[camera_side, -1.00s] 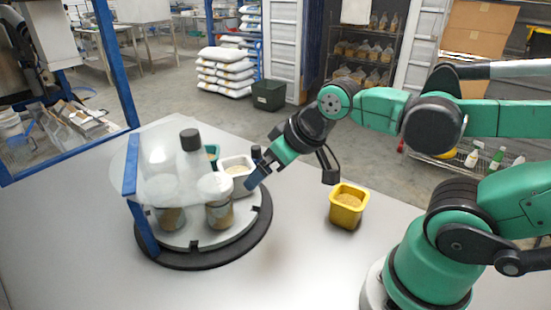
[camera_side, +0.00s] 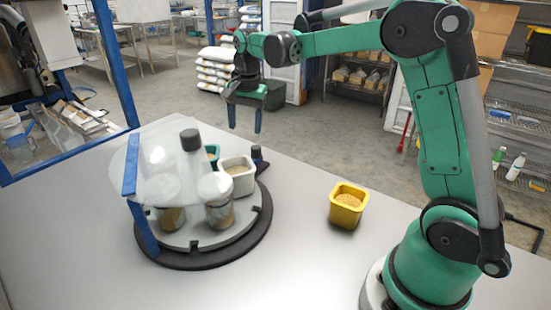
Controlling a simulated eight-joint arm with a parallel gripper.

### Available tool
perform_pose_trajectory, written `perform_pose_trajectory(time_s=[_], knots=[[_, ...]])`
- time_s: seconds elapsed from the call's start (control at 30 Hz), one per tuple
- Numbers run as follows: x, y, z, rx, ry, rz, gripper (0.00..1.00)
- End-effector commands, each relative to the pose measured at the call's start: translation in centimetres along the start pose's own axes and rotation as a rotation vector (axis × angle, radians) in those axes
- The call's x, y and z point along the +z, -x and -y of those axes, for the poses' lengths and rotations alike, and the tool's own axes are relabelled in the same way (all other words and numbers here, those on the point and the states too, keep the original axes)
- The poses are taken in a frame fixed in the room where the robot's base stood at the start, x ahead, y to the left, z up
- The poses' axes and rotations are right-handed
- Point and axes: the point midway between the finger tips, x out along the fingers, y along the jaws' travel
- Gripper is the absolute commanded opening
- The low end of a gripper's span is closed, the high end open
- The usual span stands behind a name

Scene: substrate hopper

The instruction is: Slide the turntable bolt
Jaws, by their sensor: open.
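The turntable (camera_side: 185,238) is a grey disc on a black base ring, at the left of the table. A small black upright piece (camera_side: 258,155), which looks like its bolt, stands at the disc's right rear edge. My gripper (camera_side: 244,125) hangs above and behind that piece, apart from it, with its blue fingers pointing down. The fingers are spread and nothing is between them. The exact slot or travel of the bolt is too small to make out.
The turntable carries a white cup (camera_side: 238,180), a teal cup (camera_side: 213,153) and jars (camera_side: 219,214). A clear shield (camera_side: 150,165) on a blue frame covers its left side. A yellow cup (camera_side: 346,208) of grains stands at right. The table's front middle is clear.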

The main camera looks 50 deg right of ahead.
Motion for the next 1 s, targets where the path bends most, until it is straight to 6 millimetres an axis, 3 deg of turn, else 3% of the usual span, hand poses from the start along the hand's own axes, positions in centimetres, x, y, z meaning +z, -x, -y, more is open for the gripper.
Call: perform_pose_trajectory(time_s=[0.1, 0.3, 0.63, 1.0], knots=[[-2.2, -2.4, 0.3, 0.059, -0.163, 0.035, 0.60], [-3.8, -4.8, 0.1, 0.117, -0.319, 0.064, 0.60], [-6.3, -5.2, -0.8, 0.125, -0.347, 0.066, 0.60], [-5.7, -9.5, -1.1, 0.125, -0.341, 0.067, 0.60]])
